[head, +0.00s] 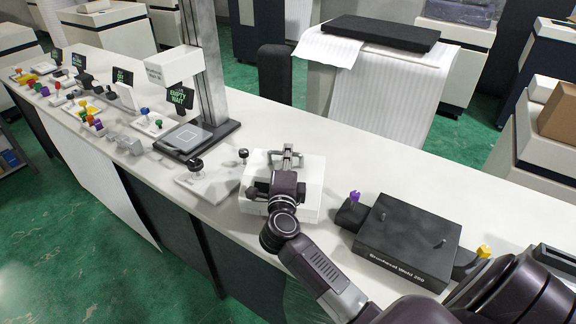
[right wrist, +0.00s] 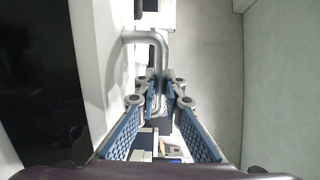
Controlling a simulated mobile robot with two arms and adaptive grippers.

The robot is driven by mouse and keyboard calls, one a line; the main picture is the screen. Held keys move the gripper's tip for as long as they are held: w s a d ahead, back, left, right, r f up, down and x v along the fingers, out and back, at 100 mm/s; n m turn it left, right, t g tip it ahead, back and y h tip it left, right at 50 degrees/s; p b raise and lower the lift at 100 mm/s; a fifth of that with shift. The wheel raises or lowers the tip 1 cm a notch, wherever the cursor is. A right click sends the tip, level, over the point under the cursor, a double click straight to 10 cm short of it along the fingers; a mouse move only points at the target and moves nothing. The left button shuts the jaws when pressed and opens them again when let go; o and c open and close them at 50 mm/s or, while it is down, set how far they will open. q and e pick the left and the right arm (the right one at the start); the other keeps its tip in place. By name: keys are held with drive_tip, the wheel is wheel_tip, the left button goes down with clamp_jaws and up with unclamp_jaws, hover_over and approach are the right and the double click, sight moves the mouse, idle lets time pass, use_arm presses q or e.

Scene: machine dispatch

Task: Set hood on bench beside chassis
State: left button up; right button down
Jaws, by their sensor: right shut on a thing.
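A white box-shaped cover with a grey bar handle, which looks like the hood (head: 312,200), is at the middle of the bench (head: 480,190). My right gripper (head: 286,170) is over its top, shut on the handle. In the right wrist view, the blue-padded fingers (right wrist: 160,100) close on the bent grey handle (right wrist: 148,37), with the hood's white face (right wrist: 95,60) to the left. Whether the hood touches the bench is hidden. A black box lettered "Weld 200" (head: 405,245), perhaps the chassis, sits to its right. My left gripper is out of view.
A light plate with black knobs (head: 215,180) lies just left of the hood. A tall grey column on a dark base (head: 205,75) stands beyond it. Small coloured parts and signs (head: 95,90) fill the bench's left end. Bench behind the black box is clear.

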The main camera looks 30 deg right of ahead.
wheel_tip(320, 180, down, 3)
drive_tip(key=shift+f, duration=0.15)
drive_tip(key=c, duration=2.5)
unclamp_jaws()
drive_tip(key=shift+f, duration=0.1)
drive_tip(key=o, duration=0.5)
drive_tip(key=shift+c, duration=0.2)
drive_tip(key=b+v, duration=0.2)
drive_tip(key=v, duration=1)
drive_tip(key=shift+a, duration=0.1)
